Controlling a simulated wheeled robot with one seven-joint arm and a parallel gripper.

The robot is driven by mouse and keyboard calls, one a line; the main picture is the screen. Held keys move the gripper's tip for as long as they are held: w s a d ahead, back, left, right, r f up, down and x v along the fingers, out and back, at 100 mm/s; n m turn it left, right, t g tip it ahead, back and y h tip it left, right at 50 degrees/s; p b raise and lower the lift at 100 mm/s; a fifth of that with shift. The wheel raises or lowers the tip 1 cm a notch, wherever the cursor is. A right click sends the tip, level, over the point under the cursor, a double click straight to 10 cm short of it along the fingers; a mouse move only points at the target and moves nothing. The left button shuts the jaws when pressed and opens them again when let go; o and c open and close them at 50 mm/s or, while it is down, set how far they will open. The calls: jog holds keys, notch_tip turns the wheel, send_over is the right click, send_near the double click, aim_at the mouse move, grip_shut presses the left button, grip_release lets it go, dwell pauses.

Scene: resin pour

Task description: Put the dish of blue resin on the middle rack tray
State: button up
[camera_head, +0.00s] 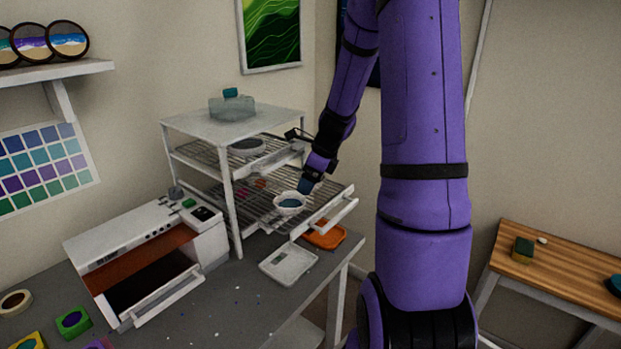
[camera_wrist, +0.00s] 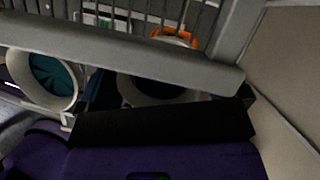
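The dish of blue resin (camera_head: 290,202), a small white bowl with blue inside, is over the pulled-out middle rack tray (camera_head: 333,205), a wire shelf with a pale front bar. I cannot tell whether it rests on the wires. My gripper (camera_head: 306,186) is right beside the dish, its blue tips close to or at the right rim. In the wrist view a pale-rimmed dish with teal inside (camera_wrist: 52,78) shows at the left, and a second pale ring (camera_wrist: 150,92) lies partly hidden behind my dark gripper parts. Whether the fingers are closed is not clear.
The upper rack tray (camera_head: 285,160) holds a grey round thing (camera_head: 247,146). An orange tray (camera_head: 325,236) and a white scale-like tray (camera_head: 288,264) lie on the table below. A wooden table (camera_head: 550,275) is at the right.

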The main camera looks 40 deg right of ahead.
jog(key=shift+o, duration=0.4)
jog(key=shift+r, duration=0.25)
jog(key=v, duration=1.2)
jog(key=s+a+r+n+h, duration=0.1)
jog(key=s+a+r+n, duration=0.25)
jog(key=a+n, duration=0.4)
jog(key=s+a+r+n, duration=0.2)
jog(key=a+r+n, duration=0.3)
jog(key=a+n, duration=0.3)
jog(key=s+a+r+n+t+h, duration=0.1)
jog(key=s+a+r+n, duration=0.1)
jog(key=s+a+n, duration=0.8)
jog(key=s+n, duration=0.3)
jog(key=n, duration=0.1)
jog(key=shift+w+n, duration=0.1)
jog(key=shift+n, duration=0.15)
